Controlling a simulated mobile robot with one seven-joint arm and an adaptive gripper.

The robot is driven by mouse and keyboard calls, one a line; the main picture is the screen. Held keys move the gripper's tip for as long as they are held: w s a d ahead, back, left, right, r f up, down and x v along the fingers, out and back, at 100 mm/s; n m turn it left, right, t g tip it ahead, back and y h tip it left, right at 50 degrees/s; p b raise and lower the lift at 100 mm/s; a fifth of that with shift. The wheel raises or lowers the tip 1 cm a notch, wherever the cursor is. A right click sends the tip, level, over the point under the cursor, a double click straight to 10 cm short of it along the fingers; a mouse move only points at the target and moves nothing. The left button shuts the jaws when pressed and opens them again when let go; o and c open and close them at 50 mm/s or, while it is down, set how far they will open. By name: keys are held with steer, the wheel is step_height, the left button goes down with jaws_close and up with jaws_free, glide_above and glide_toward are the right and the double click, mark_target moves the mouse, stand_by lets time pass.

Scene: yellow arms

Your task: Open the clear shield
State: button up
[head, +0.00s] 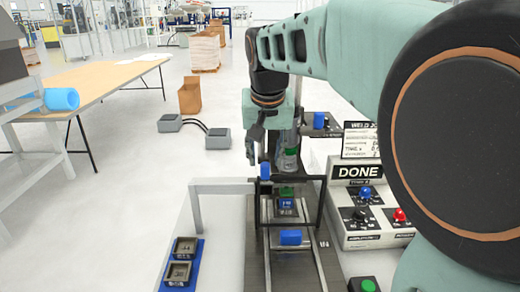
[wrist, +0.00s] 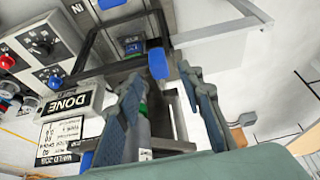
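The clear shield shows as a dark upright frame (head: 322,205) around the weld station. Its pane is too transparent to make out. A blue handle (head: 265,171) is at the frame's upper left corner, and it also shows in the wrist view (wrist: 158,64). My gripper (head: 262,160) hangs just above and beside this handle. In the wrist view my gripper (wrist: 158,82) has its two fingers apart, with the blue handle just beyond the gap between the tips. I cannot tell whether they touch it.
A control box (head: 372,208) with a DONE sign stands right of the station. A pale bracket (head: 222,187) is at the left. A blue tray (head: 190,268) with two square parts lies front left. Another blue block (head: 290,238) is at the station's front.

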mark_target(265, 165)
steer(key=shift+x, duration=2.15)
steer(key=shift+c, duration=0.5)
steer(key=shift+r, duration=0.1)
jaws_close()
